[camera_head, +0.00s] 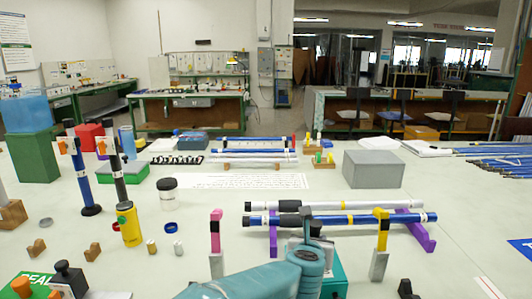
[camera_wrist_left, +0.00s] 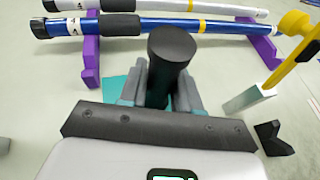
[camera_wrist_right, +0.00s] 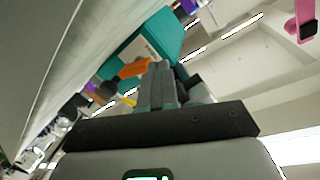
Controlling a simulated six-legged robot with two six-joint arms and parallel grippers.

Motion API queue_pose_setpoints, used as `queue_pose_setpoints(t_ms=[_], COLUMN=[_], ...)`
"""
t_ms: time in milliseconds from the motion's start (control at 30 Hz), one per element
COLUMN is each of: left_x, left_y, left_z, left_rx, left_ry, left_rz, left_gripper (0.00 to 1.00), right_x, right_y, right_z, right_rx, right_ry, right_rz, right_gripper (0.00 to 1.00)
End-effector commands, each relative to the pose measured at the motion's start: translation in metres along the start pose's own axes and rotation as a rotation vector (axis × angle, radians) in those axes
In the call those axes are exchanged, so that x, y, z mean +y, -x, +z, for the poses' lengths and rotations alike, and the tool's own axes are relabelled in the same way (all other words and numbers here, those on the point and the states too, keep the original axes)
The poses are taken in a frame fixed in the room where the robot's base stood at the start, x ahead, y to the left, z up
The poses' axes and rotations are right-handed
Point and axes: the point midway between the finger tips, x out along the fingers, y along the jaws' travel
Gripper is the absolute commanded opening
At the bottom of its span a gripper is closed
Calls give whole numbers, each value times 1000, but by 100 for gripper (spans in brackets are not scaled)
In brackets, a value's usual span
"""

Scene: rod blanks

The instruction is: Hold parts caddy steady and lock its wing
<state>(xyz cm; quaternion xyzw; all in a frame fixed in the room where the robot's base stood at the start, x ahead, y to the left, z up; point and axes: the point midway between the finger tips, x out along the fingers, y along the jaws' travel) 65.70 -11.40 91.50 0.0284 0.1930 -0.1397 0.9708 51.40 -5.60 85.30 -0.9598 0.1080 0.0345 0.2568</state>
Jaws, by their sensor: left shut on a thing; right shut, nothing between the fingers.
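A teal box (camera_head: 334,284), which looks like the parts caddy, stands at the near middle of the table, partly hidden by my left arm. Its dark round post (camera_wrist_left: 172,50) rises between the fingers of my left gripper (camera_wrist_left: 160,88), which is shut on it. In the head view the left gripper (camera_head: 308,238) is seen from behind. My right gripper (camera_wrist_right: 162,75) is shut and empty, in a tilted right wrist view. Beyond its fingertips are the teal box (camera_wrist_right: 157,35) with a pale label and an orange part (camera_wrist_right: 133,68). I cannot tell whether that part is the wing, or whether the fingers touch it.
A blue rod (camera_head: 350,219) and a white rod (camera_head: 335,205) lie on a purple rack (camera_head: 421,232) behind the box. A pink-topped post (camera_head: 216,240) and a yellow-topped post (camera_head: 381,240) flank it. A yellow can (camera_head: 128,225) stands left.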

Motion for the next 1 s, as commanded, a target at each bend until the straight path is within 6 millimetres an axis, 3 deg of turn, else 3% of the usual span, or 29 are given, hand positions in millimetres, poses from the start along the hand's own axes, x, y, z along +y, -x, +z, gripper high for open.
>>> queue_pose_setpoints(t_ms=[1000], left_x=[0], left_y=[0], left_z=[0], left_rx=[0], left_ry=[0], left_rz=[0], left_gripper=[0], right_x=[0], right_y=[0], right_z=[-15], right_rx=[0], right_ry=[0], right_rz=[1], right_gripper=[0])
